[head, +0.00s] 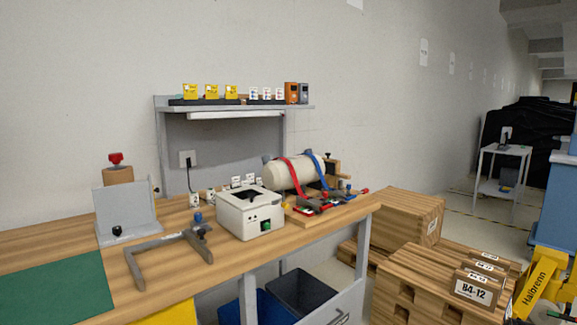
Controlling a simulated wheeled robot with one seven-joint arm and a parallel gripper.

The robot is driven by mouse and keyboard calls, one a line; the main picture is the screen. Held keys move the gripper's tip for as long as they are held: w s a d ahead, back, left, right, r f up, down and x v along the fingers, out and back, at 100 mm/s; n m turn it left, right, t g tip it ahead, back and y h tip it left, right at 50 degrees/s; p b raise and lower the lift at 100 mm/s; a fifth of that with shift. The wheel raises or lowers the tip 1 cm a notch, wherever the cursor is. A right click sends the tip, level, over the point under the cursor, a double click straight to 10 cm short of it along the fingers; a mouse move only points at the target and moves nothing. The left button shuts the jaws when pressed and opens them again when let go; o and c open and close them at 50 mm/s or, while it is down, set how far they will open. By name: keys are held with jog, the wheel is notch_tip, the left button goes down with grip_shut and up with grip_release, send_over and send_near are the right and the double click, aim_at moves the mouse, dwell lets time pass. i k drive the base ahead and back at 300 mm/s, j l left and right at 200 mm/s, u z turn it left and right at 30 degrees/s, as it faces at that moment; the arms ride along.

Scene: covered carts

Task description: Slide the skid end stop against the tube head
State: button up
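A cream tube (284,175) lies on its side on a wooden skid (301,217) at the right end of the workbench. A red strap (290,176) and a blue strap (316,168) pass over it. A light wooden upright with a black knob, which looks like the end stop (333,168), stands at the tube's right end. The blue strap and the tube partly hide the spot between them, so I cannot tell whether they touch. My gripper is not in view.
A white box-shaped device (250,214) stands left of the skid, with a grey clamp frame (166,254) further left. A green mat (57,287) lies front left. Wooden crates (430,285) stand right of the bench. A yellow part marked Halbrenn (537,283) is at lower right.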

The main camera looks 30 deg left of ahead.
aim_at(333, 174)
jog(key=u, duration=1.3)
